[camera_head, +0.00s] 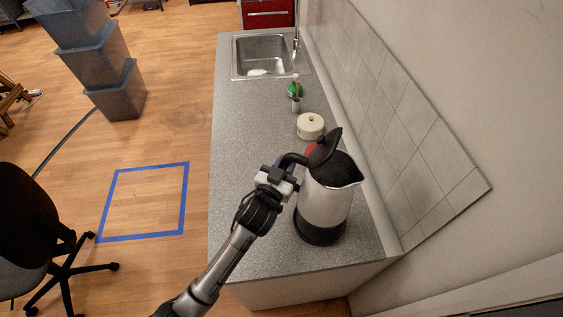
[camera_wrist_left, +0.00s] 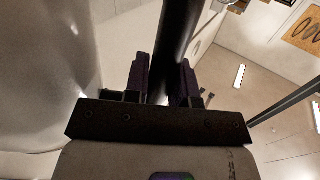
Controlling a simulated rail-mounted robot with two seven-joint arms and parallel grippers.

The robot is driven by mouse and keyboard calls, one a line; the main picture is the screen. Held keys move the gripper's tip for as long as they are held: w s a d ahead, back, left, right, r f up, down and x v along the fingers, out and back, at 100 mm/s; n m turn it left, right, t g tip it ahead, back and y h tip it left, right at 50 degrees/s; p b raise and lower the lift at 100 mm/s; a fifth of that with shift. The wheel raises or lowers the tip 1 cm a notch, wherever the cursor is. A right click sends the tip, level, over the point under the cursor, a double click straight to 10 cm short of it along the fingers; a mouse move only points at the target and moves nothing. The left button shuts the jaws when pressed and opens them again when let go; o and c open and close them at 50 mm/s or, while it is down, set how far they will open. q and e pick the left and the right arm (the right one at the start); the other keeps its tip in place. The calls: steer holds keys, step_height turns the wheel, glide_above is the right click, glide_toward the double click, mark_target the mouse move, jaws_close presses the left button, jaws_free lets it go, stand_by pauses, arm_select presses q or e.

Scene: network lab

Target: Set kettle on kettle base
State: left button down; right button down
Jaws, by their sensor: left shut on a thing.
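In the left wrist view the dark handle (camera_wrist_left: 180,35) runs between the two fingers (camera_wrist_left: 164,88), with the shiny kettle body (camera_wrist_left: 45,65) at left. A black round base (camera_head: 319,233) shows directly under the kettle; I cannot tell whether the two touch. My right gripper is out of view.
The grey counter (camera_head: 245,180) is clear to the left. A sink (camera_head: 262,55) is at the far end. A tiled wall (camera_head: 405,120) borders the right side.

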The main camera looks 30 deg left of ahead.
arm_select(q)
steer(key=f+b, duration=0.1)
steer(key=f, duration=0.1)
steer(key=w+f+b, duration=0.1)
steer(key=f, duration=0.1)
steer(key=shift+d+f, duration=0.1)
steer(key=shift+f, duration=0.2)
steer(key=shift+f+b, duration=2.75)
steer(key=shift+f, duration=0.1)
steer(key=shift+p, duration=0.4)
